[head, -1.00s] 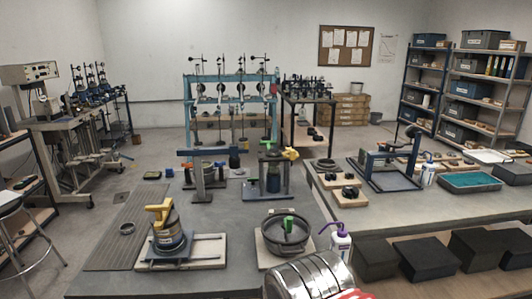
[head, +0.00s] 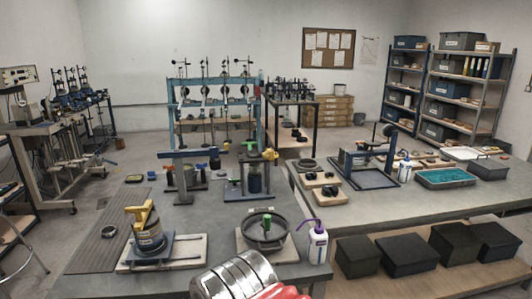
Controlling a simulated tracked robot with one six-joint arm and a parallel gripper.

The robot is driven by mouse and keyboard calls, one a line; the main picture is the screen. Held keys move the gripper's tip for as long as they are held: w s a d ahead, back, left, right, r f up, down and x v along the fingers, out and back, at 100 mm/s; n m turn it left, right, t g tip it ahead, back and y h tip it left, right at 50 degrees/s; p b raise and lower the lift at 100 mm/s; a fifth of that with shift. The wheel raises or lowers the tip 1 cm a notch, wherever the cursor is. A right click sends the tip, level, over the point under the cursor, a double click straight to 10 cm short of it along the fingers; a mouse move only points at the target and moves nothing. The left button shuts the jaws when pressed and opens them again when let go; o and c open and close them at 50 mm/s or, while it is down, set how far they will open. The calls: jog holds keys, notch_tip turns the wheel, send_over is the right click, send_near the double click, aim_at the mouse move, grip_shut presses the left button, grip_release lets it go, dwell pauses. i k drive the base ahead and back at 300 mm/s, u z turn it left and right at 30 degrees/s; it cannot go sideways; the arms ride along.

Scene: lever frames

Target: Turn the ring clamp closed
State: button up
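A dark, shallow round ring (head: 281,238) with a green lever (head: 267,223) sits on a pale board at the front of the bench, right of centre. It looks like the ring clamp, but I cannot tell for sure or read how far it is turned. A dark round body (head: 150,239) with a yellow handle (head: 141,215) stands on another pale board to its left. A silver banded cylinder with red at its end, likely part of my arm, crosses the bottom edge in front of the ring. My gripper's fingertips are not in view.
A white bottle (head: 317,246) with a purple top stands close to the ring's right. Two upright fixtures (head: 183,178) (head: 256,182) stand behind it, with green, yellow and blue handles. A ribbed grey mat (head: 92,240) lies at left. Bare bench shows between the boards and fixtures.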

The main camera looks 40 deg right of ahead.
aim_at(272, 155)
jog(key=z, duration=0.1)
jog(key=i, duration=1)
jog(key=u, duration=0.1)
